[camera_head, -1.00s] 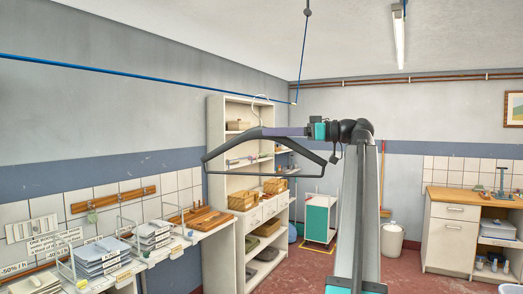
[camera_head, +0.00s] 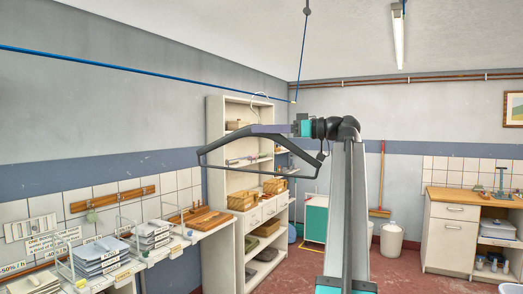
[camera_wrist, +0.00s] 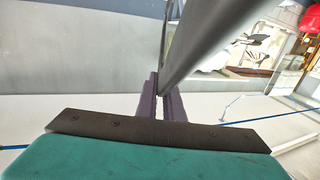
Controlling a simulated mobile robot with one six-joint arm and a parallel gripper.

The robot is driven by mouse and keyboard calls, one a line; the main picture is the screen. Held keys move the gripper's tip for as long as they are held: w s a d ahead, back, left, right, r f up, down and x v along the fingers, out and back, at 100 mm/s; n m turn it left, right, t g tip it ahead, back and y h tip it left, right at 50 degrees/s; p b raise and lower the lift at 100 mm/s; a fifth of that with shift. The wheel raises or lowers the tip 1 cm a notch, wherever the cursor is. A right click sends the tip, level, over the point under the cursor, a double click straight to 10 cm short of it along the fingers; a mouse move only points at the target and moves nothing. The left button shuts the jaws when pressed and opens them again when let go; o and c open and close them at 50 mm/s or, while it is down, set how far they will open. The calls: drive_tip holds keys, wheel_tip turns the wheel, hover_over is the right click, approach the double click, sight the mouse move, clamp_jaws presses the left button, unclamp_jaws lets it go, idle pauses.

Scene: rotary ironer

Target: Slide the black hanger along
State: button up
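The black hanger (camera_head: 232,142) hangs near the middle of the head view, its bottom bar tilted. Its thin hook (camera_head: 255,99) overlaps the blue line (camera_head: 150,75); whether it rests on the line is too small to tell. My gripper (camera_head: 268,129), with purple fingers and a teal body, is at the upper middle of the hanger, just below the hook. In the wrist view my fingers (camera_wrist: 162,106) are close together around the hanger's thick grey-looking bar (camera_wrist: 208,42). The exact contact is partly hidden by the bar.
A tall white shelf (camera_head: 215,150) stands behind the hanger. A counter with paper trays (camera_head: 98,252) runs along the left wall. A hanging blue cord (camera_head: 301,58) meets the line right of the hook. A wooden-topped cabinet (camera_head: 450,232) stands right. Space around the hanger looks clear.

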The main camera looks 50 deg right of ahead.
drive_tip(key=shift+d, duration=0.1)
clamp_jaws()
drive_tip(key=shift+w+d+r+b, duration=0.1)
drive_tip(key=shift+w+d+b, duration=0.15)
drive_tip(key=shift+d, duration=0.7)
drive_tip(key=shift+w+d+r+b, duration=0.15)
drive_tip(key=shift+d+b, duration=0.15)
drive_tip(key=shift+d, duration=0.65)
drive_tip(key=shift+w+d+f+b, duration=0.1)
drive_tip(key=shift+w+d+b, duration=0.15)
drive_tip(key=shift+d, duration=0.7)
drive_tip(key=shift+d+r, duration=0.1)
drive_tip(key=shift+w+d+p, duration=0.15)
drive_tip(key=shift+d+p, duration=0.5)
drive_tip(key=shift+p, duration=0.55)
drive_tip(key=shift+w+d+r+p, duration=0.1)
drive_tip(key=shift+w+d+p, duration=0.15)
drive_tip(key=shift+d+p, duration=1)
drive_tip(key=shift+w+d+r+p, duration=0.15)
drive_tip(key=shift+d+p, duration=0.5)
drive_tip(key=shift+p, duration=1.2)
drive_tip(key=shift+w+d+f, duration=0.1)
drive_tip(key=shift+d+f, duration=0.1)
